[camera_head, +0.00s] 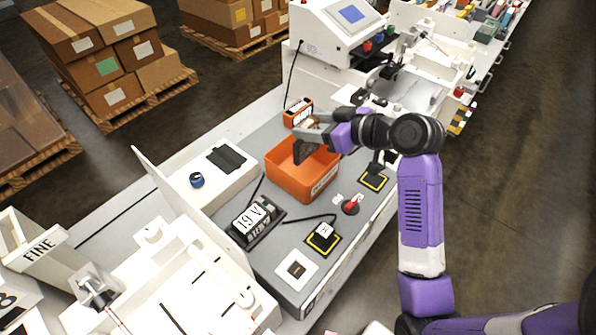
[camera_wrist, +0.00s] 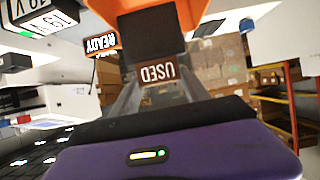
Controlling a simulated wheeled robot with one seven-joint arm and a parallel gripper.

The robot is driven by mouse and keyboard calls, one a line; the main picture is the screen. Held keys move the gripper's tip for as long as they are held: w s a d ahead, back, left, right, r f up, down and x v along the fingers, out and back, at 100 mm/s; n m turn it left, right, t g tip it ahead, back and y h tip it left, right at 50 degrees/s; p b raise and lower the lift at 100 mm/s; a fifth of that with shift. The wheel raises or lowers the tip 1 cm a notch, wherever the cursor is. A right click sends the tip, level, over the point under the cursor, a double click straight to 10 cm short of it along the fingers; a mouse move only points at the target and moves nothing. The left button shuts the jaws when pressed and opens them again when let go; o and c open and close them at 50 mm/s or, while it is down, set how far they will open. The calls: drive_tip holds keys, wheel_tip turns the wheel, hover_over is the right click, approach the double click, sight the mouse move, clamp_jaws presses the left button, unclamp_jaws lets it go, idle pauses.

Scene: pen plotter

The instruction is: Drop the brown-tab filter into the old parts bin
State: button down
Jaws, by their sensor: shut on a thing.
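The brown-tab filter is a dark block (camera_head: 304,152) with a brown tab reading "USED" (camera_wrist: 158,72). My gripper (camera_head: 311,128) is shut on the tab, and the dark block hangs below the fingers. In the wrist view, the tab is between the two grey fingers (camera_wrist: 157,84), with the dark block (camera_wrist: 152,36) beyond it. The orange open bin (camera_head: 303,181) stands on the grey bench. In the head view the filter overlaps the bin's opening near its far edge; its exact height is unclear. The bin's orange also shows in the wrist view (camera_wrist: 108,10).
An orange holder (camera_head: 299,113), labelled "READY" in the wrist view (camera_wrist: 102,45), stands just behind the bin. A red knob (camera_head: 352,204) is in front right, and a "19 V" unit (camera_head: 255,220) front left. A white panel with a dark pad (camera_head: 227,158) lies left.

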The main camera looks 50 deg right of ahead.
wheel_tip(320, 180, down, 3)
drive_tip(key=shift+r+b, duration=0.15)
drive_tip(key=shift+b, duration=0.65)
drive_tip(key=shift+c, duration=2.3)
unclamp_jaws()
drive_tip(key=shift+s, duration=0.15)
drive_tip(key=b+v, duration=0.1)
drive_tip(key=v, duration=0.6)
drive_tip(key=shift+s+r, duration=0.15)
drive_tip(key=shift+s, duration=0.1)
